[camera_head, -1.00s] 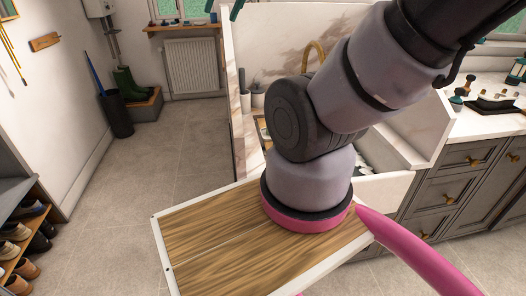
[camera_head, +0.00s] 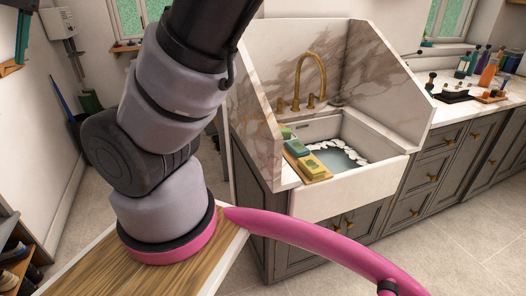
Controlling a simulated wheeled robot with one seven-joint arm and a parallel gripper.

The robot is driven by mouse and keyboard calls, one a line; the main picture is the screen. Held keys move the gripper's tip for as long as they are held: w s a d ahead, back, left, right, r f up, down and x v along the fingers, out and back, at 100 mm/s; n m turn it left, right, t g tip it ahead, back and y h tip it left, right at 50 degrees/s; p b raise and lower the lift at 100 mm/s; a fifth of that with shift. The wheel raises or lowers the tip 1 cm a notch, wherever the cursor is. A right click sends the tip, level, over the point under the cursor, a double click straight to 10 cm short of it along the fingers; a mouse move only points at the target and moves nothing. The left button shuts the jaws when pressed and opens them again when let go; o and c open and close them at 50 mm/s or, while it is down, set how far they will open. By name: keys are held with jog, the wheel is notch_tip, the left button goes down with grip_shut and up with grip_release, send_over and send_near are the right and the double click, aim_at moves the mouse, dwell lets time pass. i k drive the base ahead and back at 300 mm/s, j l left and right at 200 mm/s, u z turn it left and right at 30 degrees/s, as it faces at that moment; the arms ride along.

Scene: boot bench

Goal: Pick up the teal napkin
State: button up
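I cannot make out a teal napkin for certain in this view. A narrow teal strip (camera_head: 24,36) shows at the upper left edge, cut off by the frame, and I cannot tell what it is. My arm crosses the left half of the view and hides part of the room behind it. My gripper is outside the frame.
A white sink (camera_head: 350,190) with a brass faucet (camera_head: 312,75) stands ahead. A wooden board (camera_head: 318,179) on its left edge holds a yellow block (camera_head: 312,166) and a green-topped block (camera_head: 297,148). A counter (camera_head: 455,112) with bottles runs right. Bare floor (camera_head: 470,240) lies front right.

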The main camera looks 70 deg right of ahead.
aim_at(299, 150)
jog(key=i+j+z, duration=0.1)
jog(key=i, duration=0.3)
jog(key=i+j+z, duration=0.1)
jog(key=i+j, duration=0.2)
jog(key=i+z, duration=0.5)
jog(key=z, duration=0.25)
jog(key=i+j+z, duration=0.1)
jog(key=z, duration=0.25)
jog(key=i+z, duration=0.25)
jog(key=z, duration=0.2)
jog(key=i+j+z, duration=0.1)
jog(key=z, duration=0.4)
jog(key=i+j+z, duration=0.25)
jog(key=z, duration=0.2)
jog(key=i+j+z, duration=0.25)
jog(key=z, duration=0.2)
jog(key=i+j+z, duration=0.1)
jog(key=j+z, duration=0.35)
jog(key=i+j+z, duration=0.15)
jog(key=j+z, duration=0.15)
jog(key=i+j+z, duration=0.1)
jog(key=j+z, duration=0.55)
jog(key=j, duration=0.15)
